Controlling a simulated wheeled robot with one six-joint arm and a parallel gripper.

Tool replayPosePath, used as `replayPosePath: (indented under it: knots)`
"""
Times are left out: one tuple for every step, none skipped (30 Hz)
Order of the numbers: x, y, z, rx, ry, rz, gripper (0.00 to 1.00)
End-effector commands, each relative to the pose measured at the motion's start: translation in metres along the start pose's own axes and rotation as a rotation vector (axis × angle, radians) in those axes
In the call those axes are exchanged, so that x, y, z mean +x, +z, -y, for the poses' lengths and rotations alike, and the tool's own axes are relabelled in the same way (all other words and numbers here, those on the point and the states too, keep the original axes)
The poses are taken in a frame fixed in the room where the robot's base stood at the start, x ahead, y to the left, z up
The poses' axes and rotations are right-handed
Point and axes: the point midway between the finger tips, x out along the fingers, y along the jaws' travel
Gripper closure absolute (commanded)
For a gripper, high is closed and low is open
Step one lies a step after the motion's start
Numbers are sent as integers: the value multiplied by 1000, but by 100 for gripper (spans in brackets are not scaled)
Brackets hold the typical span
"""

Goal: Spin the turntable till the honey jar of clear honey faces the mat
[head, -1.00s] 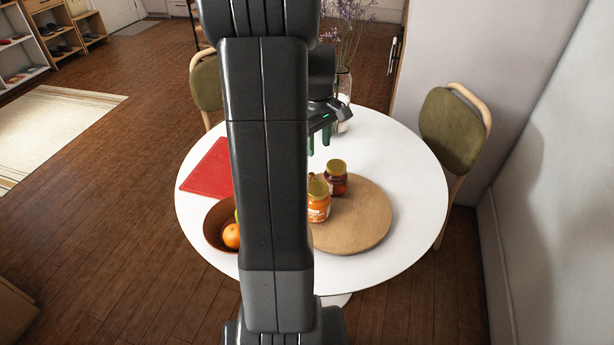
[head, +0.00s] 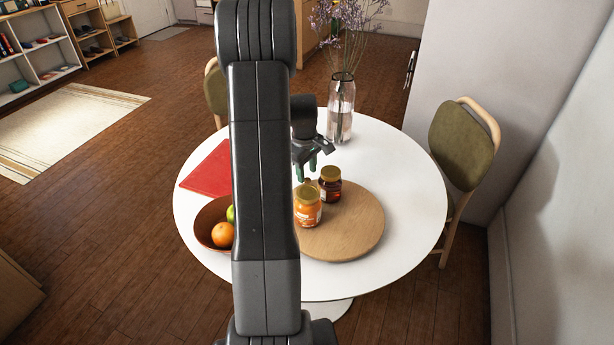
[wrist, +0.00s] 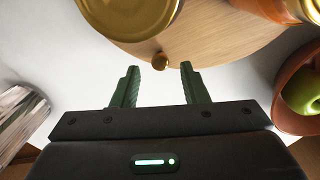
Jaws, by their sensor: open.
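The round wooden turntable (head: 350,235) lies on the white table, with a small wooden knob (wrist: 160,61) at its rim. An orange-filled jar (head: 308,210) with a gold lid stands near its left edge. A dark amber jar (head: 330,187) with a gold lid (wrist: 128,14) stands behind it. I cannot tell which holds clear honey. The red mat (head: 205,172) lies at the table's left, partly hidden by my arm. My gripper (head: 306,173) is at the turntable's far-left rim. In the wrist view my gripper (wrist: 159,70) is open, with the knob just ahead of and between its fingertips.
A brown bowl (head: 205,235) with an orange (head: 222,234) and a green apple (wrist: 303,92) stands at the table's left. A glass vase (head: 340,112) of purple flowers stands behind my gripper. Chairs stand beyond the table. The table's right side (head: 415,190) is clear.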

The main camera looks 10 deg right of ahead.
Motion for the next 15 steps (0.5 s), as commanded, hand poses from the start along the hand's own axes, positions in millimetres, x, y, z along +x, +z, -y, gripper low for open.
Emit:
replayPosePath:
  knots:
    - [8, 0, 0, 0, -2, 2, 60]
    - [12, 0, 0, 0, -2, 2, 60]
    - [16, 0, 0, 0, -2, 2, 60]
    - [19, 0, 0, 0, -1, 1, 60]
    - [21, 0, 0, 0, -1, 1, 60]
    - [23, 0, 0, 0, -1, 1, 60]
    - [25, 0, 0, 1, -1, 1, 60]
    - [26, 0, 0, 1, -1, 1, 60]
    - [27, 0, 0, 1, 0, 0, 60]
    - [27, 0, 0, 1, 0, 0, 60]
    - [27, 0, 0, 1, 0, 0, 60]
    - [28, 0, 0, 1, 0, 0, 60]
    - [28, 0, 0, 1, 0, 0, 60]
    - [27, 0, 0, 1, 0, 0, 60]
    - [27, 0, 0, 1, 0, 0, 60]
